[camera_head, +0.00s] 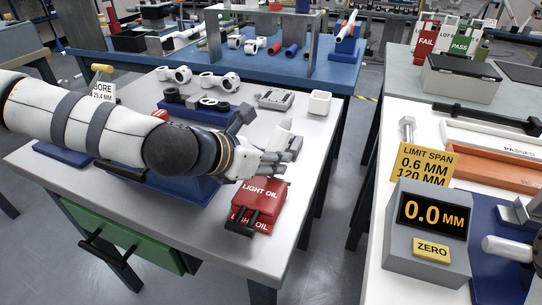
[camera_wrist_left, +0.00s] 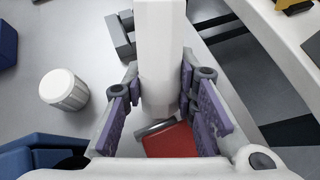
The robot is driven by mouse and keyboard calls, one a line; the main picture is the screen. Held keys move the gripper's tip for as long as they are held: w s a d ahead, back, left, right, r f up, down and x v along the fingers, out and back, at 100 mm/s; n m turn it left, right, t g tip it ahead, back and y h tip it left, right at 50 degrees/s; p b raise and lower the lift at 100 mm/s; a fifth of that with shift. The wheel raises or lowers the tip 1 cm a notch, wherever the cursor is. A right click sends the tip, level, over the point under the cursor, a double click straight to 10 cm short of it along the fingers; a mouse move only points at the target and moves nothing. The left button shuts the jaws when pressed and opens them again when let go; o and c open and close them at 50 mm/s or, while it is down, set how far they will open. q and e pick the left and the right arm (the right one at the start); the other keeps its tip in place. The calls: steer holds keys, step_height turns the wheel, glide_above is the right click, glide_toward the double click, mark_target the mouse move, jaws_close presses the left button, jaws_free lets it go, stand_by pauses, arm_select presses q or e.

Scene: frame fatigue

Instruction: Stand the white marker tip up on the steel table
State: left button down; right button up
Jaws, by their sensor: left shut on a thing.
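My left gripper (camera_head: 275,155) is over the right part of the steel table (camera_head: 312,135). In the left wrist view, its purple-padded fingers (camera_wrist_left: 157,110) are shut on the white marker (camera_wrist_left: 160,45), which runs up and out of the top of the picture between the pads. In the head view, the marker (camera_head: 281,132) shows only as a pale piece partly hidden by the fingers. I cannot tell which end is its tip.
A red LIGHT OIL block (camera_head: 262,192) lies just in front of the left gripper; red also shows below the marker in the wrist view (camera_wrist_left: 172,141). A grey gauge box (camera_head: 428,235) is on the right-hand table.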

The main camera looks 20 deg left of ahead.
mark_target(285, 120)
arm_select(q)
steer(key=shift+f, duration=0.3)
steer(key=c, duration=1.2)
jaws_free()
steer(key=shift+r, duration=0.1)
step_height(285, 120, up, 10)
